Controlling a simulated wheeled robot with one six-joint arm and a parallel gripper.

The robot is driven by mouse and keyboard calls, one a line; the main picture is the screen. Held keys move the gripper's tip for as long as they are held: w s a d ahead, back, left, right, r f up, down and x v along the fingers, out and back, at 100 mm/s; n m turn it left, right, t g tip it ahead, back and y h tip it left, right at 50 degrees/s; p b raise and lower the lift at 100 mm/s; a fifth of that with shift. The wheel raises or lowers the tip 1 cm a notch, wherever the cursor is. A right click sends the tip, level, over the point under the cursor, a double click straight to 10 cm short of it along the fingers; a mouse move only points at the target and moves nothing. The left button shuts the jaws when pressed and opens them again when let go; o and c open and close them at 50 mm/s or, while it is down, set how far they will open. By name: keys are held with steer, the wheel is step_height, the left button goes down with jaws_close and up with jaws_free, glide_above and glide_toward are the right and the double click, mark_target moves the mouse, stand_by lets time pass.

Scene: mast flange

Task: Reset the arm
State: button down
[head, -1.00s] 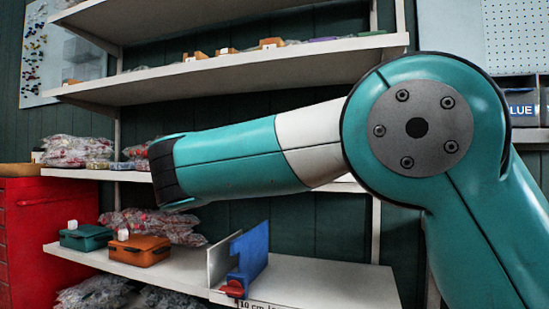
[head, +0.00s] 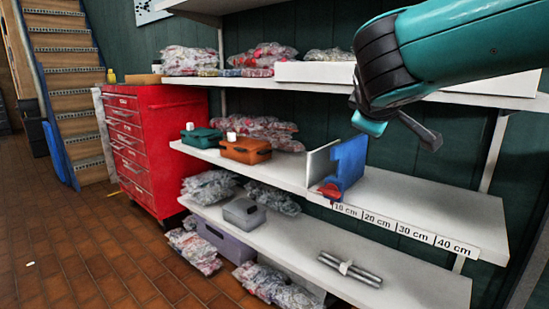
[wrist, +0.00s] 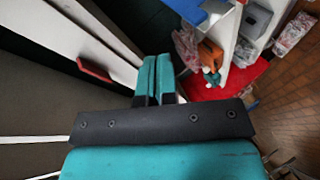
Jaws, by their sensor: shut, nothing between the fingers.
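My arm comes in from the upper right of the head view, in front of the shelving. My gripper (head: 369,123) hangs at its end, partly hidden behind the dark wrist. In the wrist view my gripper (wrist: 154,62) shows two teal fingers side by side, shut with nothing held. In the head view it appears above the blue bracket (head: 348,160) on the middle shelf and apart from it.
The middle shelf (head: 430,205) carries teal (head: 202,138) and orange (head: 246,150) cases, bags and a length scale (head: 405,230). A grey box (head: 244,212) and tied rods (head: 350,270) lie on the lower shelf. A red cabinet (head: 165,135) stands left.

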steer(key=s+a+f+m+g+y, duration=0.1)
steer(key=s+a+f+g+y, duration=0.25)
steer(key=s, duration=0.65)
steer(key=s+f+m+g+y, duration=0.15)
steer(key=s+f+g, duration=0.25)
steer(key=s+f, duration=0.45)
steer(key=s+a+f+g+y, duration=0.2)
steer(key=s+f+g+y, duration=0.2)
steer(key=s, duration=0.8)
step_height(320, 180, up, 30)
steer(key=s+p, duration=0.1)
steer(key=p, duration=2.8)
steer(key=shift+s+a+f+g, duration=0.15)
steer(key=shift+f+g, duration=0.1)
steer(key=shift+g, duration=0.1)
